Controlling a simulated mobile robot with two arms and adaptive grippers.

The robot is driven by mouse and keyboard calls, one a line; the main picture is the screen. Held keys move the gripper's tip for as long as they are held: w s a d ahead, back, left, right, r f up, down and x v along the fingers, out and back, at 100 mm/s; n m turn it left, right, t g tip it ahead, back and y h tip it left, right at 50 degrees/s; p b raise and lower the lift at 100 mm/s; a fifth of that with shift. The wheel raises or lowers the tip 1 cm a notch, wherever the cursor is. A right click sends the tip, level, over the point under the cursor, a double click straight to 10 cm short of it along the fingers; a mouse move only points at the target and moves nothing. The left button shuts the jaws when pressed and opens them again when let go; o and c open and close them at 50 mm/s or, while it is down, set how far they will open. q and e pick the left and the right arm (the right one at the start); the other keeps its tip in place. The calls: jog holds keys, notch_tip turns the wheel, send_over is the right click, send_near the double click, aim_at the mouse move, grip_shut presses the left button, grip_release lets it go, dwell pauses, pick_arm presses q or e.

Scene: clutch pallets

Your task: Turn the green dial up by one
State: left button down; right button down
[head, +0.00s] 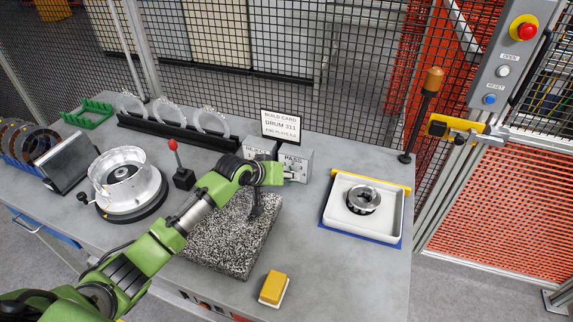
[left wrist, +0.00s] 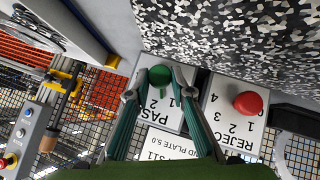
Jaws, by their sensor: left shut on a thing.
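The green dial (left wrist: 160,75) sits on the PASS counter box (left wrist: 146,104) in the left wrist view. My left gripper (left wrist: 159,86) has a finger on each side of the dial and is shut on it. The digits 1 and 2 show beside the dial; its exact setting cannot be read. In the head view my left gripper (head: 286,173) is at the PASS box (head: 297,160), and the dial is hidden behind it. My right gripper is not in view.
The red dial (left wrist: 248,103) on the REJECT box is close beside. A build card (head: 281,126) stands behind the boxes. A speckled block (head: 228,243) lies below my arm. A white tray (head: 334,218) with a metal part stands to the right, with clear table between.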

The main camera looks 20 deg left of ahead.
pick_arm(q)
jog(key=shift+d+r+m+y+p, duration=0.25)
jog(key=shift+m+y+p, duration=0.25)
jog(key=shift+y+p, duration=0.55)
jog(key=shift+f+m+y+p, duration=0.2)
jog(key=shift+m+y+p, duration=0.25)
jog(key=shift+p, duration=0.45)
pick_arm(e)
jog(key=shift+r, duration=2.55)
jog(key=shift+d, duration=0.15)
pick_arm(q)
jog(key=c, duration=1.8)
grip_release()
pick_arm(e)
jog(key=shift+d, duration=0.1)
pick_arm(q)
jog(key=v, duration=1.2)
